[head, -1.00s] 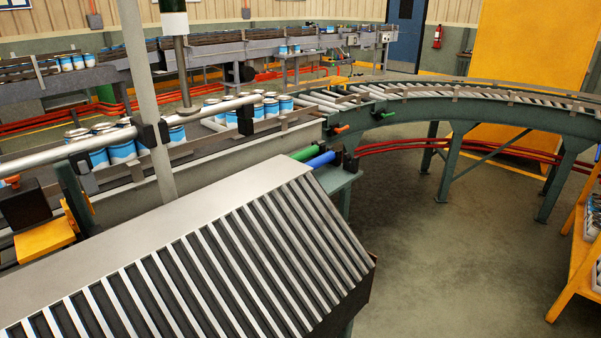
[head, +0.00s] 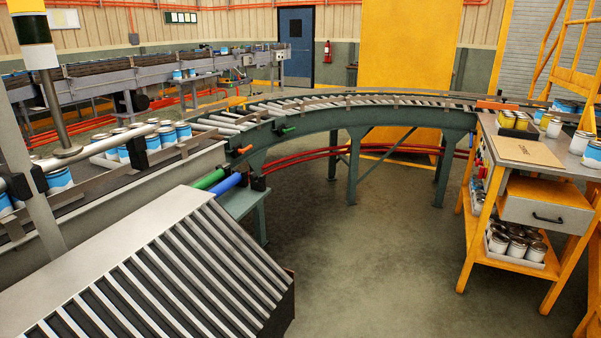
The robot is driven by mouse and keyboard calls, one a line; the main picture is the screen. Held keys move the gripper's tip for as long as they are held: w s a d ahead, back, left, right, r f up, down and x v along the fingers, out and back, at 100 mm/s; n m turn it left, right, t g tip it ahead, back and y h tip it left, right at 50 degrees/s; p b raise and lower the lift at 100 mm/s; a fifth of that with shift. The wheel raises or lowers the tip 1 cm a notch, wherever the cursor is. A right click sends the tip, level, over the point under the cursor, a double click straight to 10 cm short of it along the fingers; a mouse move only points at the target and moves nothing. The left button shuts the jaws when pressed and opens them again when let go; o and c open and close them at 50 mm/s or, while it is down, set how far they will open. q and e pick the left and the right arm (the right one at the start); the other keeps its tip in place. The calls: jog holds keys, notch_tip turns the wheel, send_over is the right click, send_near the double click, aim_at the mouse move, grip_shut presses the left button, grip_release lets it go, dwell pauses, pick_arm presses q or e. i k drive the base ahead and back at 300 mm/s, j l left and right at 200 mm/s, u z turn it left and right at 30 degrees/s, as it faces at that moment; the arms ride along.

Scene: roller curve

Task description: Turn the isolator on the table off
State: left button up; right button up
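I cannot clearly pick out an isolator in the head view. An orange-framed work table (head: 570,150) with a grey top stands at the right. Small red and pale details (head: 479,158) sit on its left side, too small to tell what they are. A small green table (head: 244,203) by the conveyor carries a green roller (head: 209,179) and a blue roller (head: 224,183). Neither of my grippers is in view.
A curved roller conveyor (head: 347,105) on green legs runs across the middle. A large slatted grey-topped machine (head: 110,262) fills the lower left. The orange table has a grey drawer (head: 545,213) and cans on its lower shelf. Open floor (head: 370,250) lies between.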

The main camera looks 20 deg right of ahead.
aim_at(483, 171)
jog(key=i+l, duration=0.1)
jog(key=l, duration=0.3)
jog(key=i+l+z, duration=0.15)
jog(key=l, duration=0.25)
jog(key=i+l, duration=0.1)
jog(key=l, duration=0.25)
jog(key=i+l+z, duration=0.1)
jog(key=l, duration=0.3)
jog(key=i+l+z, duration=0.35)
jog(key=i, duration=0.35)
jog(key=i+l+z, duration=0.35)
jog(key=i, duration=0.4)
jog(key=i+j+z, duration=0.1)
jog(key=i+z, duration=0.25)
jog(key=i, duration=0.4)
